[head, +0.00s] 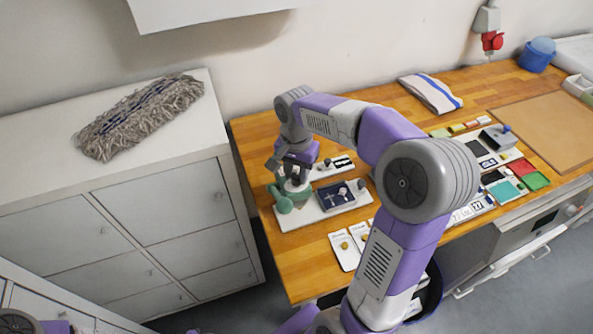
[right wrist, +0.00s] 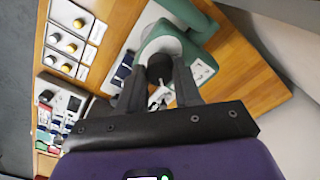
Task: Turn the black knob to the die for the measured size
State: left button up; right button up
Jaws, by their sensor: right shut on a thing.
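The black knob (right wrist: 160,68) sits on a green press-like device (right wrist: 178,48) in the right wrist view. My right gripper (right wrist: 158,88) is shut on the knob, with one finger on either side of it. In the head view the green device (head: 284,203) stands on a white board at the table's left end. My right gripper (head: 296,178) reaches down onto its top from above, and the knob is mostly hidden there. Die markings are too small to read. Of my left arm only a part shows at the lower left corner, without its gripper.
Next to the device lies a dark tray (head: 336,197) with small metal parts. White cards with brass and dark pieces (head: 345,248) lie near the front edge. Coloured trays (head: 535,181) and a brown mat (head: 550,125) fill the right side. A grey mop head (head: 140,115) lies on the white cabinet.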

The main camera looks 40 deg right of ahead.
jog(key=n+p, duration=0.1)
jog(key=n, duration=0.2)
jog(key=shift+r+n+p, duration=0.15)
jog(key=shift+n+p, duration=0.15)
jog(key=shift+n, duration=0.1)
jog(key=n+p, duration=0.1)
jog(key=n, duration=0.3)
jog(key=shift+n+p, duration=0.3)
jog(key=n+p, duration=0.1)
jog(key=n, duration=0.3)
jog(key=n+p, duration=0.1)
jog(key=n, duration=0.4)
jog(key=shift+p, duration=0.4)
jog(key=o, duration=1)
jog(key=shift+o, duration=0.2)
